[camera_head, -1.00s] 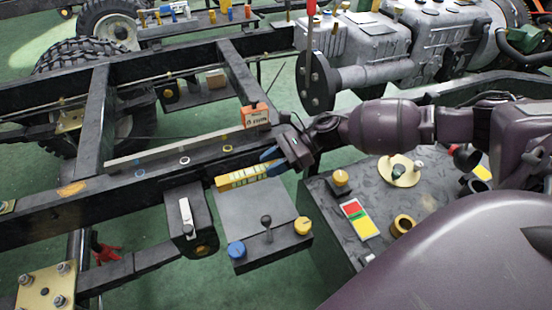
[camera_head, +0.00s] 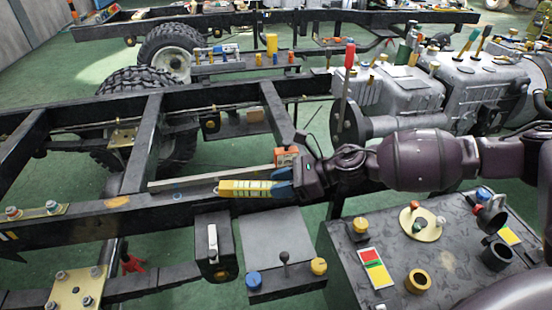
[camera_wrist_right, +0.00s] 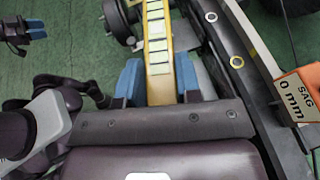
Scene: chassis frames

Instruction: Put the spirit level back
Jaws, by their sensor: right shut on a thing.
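The spirit level looks like a yellow bar with pale segments on its face (camera_head: 240,188). It lies level in the picture, in front of the dark frame rail (camera_head: 150,208); I cannot tell whether it touches the rail. My right gripper (camera_head: 282,183) is shut on its right end. In the right wrist view the level (camera_wrist_right: 157,45) runs away between the two blue fingers of my right gripper (camera_wrist_right: 158,85), its near end hidden by the palm. What looks like my left gripper (camera_wrist_right: 37,30) is small at that view's top left, away from the level.
An orange block marked SAG 0 mm (camera_wrist_right: 300,92) sits on the rail, by a long pale straightedge (camera_head: 205,178). A grey plate with knobs (camera_head: 275,238) and a dark box with a lever (camera_head: 213,248) are below. A dark parts table (camera_head: 400,258) stands right.

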